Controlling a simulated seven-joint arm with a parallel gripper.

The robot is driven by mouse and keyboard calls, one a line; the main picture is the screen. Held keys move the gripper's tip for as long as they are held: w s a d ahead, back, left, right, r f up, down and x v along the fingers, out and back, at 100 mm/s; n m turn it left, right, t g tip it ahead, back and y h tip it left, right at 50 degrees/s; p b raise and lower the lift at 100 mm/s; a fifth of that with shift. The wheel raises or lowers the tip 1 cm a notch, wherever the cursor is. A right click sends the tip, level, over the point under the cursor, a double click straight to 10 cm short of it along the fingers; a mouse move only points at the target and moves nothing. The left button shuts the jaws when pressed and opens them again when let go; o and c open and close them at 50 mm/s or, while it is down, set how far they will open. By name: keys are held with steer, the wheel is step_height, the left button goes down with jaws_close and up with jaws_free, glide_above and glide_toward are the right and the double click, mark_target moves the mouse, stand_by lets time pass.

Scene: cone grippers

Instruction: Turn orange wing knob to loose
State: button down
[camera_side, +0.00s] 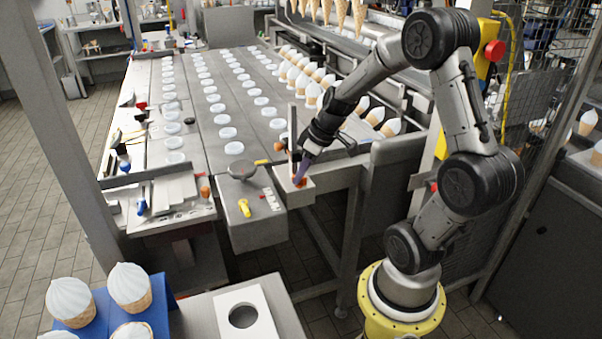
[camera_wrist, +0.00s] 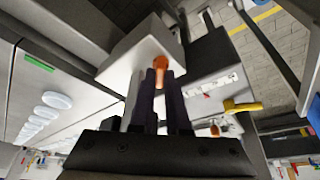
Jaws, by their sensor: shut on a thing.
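The orange wing knob (camera_wrist: 160,66) sits on the face of a pale block (camera_wrist: 133,50) in the wrist view. My gripper (camera_wrist: 160,80) has its dark fingers closed around the knob, with the orange tip showing between and just past them. In the side view, my gripper (camera_side: 299,176) reaches down to the knob (camera_side: 299,181) on the block at the end of the grey machine. The fingers cover much of the knob there, so its turn angle cannot be told.
A yellow handle (camera_side: 244,208) and a dark round knob (camera_side: 241,170) are left of my gripper. An upright metal post (camera_side: 292,125) stands close behind it. Rows of white lids (camera_side: 228,133) and filled cones (camera_side: 312,92) lie behind. A blue cone stand (camera_side: 160,296) is in front.

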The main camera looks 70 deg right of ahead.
steer(key=c, duration=0.9)
jaws_free()
steer(key=v, duration=1.4)
steer(key=shift+w, duration=0.1)
